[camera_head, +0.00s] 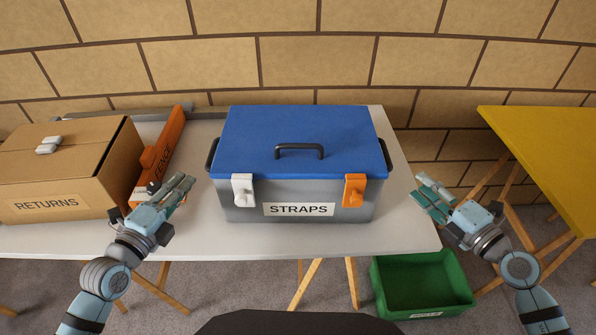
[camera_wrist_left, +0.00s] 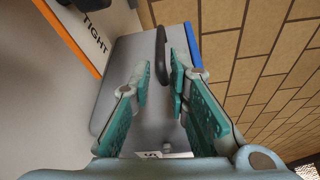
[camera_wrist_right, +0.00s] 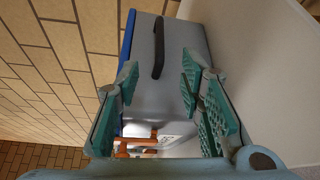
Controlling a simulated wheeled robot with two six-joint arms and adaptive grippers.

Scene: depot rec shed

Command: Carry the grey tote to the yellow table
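The grey tote (camera_head: 245,208) stands on the white table with a blue lid (camera_head: 250,135) on it, a black top handle, a STRAPS label, and a white and an orange front latch. Its black side handles show in the left wrist view (camera_wrist_left: 161,55) and right wrist view (camera_wrist_right: 158,48). My left gripper (camera_head: 186,184) is open and empty, a little left of the tote. My right gripper (camera_head: 424,190) is open and empty, off the tote's right side. Neither touches the tote. The yellow table (camera_head: 555,150) stands at the right, its visible top clear.
A cardboard RETURNS box (camera_head: 95,180) and an orange lettered object (camera_head: 165,150) are on the white table (camera_head: 260,240), left of the tote. A green bin (camera_head: 420,270) sits on the floor in front, below the tables. A gap separates the two tables. A brick wall (camera_head: 320,60) is behind.

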